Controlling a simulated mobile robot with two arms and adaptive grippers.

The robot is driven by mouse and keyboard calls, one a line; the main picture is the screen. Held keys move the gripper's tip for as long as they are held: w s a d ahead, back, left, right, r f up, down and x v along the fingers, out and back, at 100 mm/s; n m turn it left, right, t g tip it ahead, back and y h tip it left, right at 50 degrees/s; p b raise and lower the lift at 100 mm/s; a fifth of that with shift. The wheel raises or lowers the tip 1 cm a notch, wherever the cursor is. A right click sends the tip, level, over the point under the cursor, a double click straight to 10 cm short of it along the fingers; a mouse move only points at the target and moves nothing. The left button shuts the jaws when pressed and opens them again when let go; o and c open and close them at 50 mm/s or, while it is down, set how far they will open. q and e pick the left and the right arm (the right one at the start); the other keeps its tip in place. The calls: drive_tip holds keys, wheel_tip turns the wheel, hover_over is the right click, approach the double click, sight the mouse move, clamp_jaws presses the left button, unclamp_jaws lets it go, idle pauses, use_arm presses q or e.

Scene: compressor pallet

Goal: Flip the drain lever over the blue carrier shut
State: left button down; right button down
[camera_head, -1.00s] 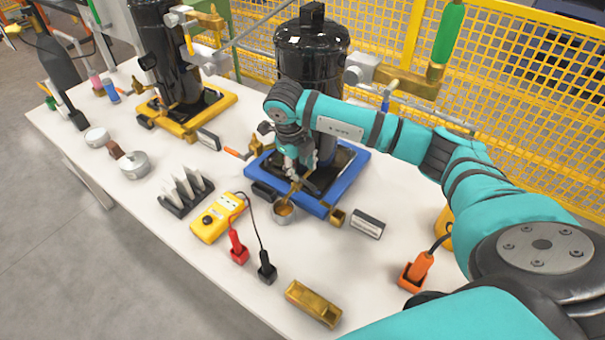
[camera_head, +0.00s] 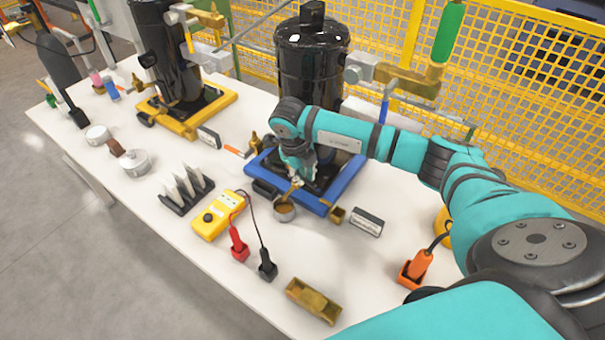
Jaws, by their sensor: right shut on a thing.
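The blue carrier (camera_head: 345,178) sits on the white table under a black compressor (camera_head: 312,75). My right gripper (camera_head: 296,183) reaches down over its front edge and is shut on the drain lever, which the fingers mostly hide. A brass drain part (camera_head: 292,191) shows just below the fingertips, above a small metal cup (camera_head: 284,210) with brownish content. The lever's exact angle cannot be told. My left gripper is not in view.
A yellow carrier (camera_head: 226,101) with another black compressor stands at the left. A yellow meter (camera_head: 217,216) with red and black probes, a brass block (camera_head: 313,301) and an orange tool (camera_head: 417,268) lie in front. Yellow mesh fence stands behind.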

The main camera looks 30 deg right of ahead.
drive_tip(key=shift+d+f+n+b, duration=0.1)
drive_tip(key=shift+d+n+b, duration=0.05)
drive_tip(key=shift+n+b, duration=0.35)
drive_tip(key=shift+n, duration=0.3)
drive_tip(key=c, duration=1.4)
unclamp_jaws()
drive_tip(key=shift+o, duration=0.2)
wheel_tip(320, 180, up, 12)
drive_tip(key=a, duration=0.2)
drive_tip(key=shift+s, duration=0.45)
drive_tip(key=shift+a, duration=0.1)
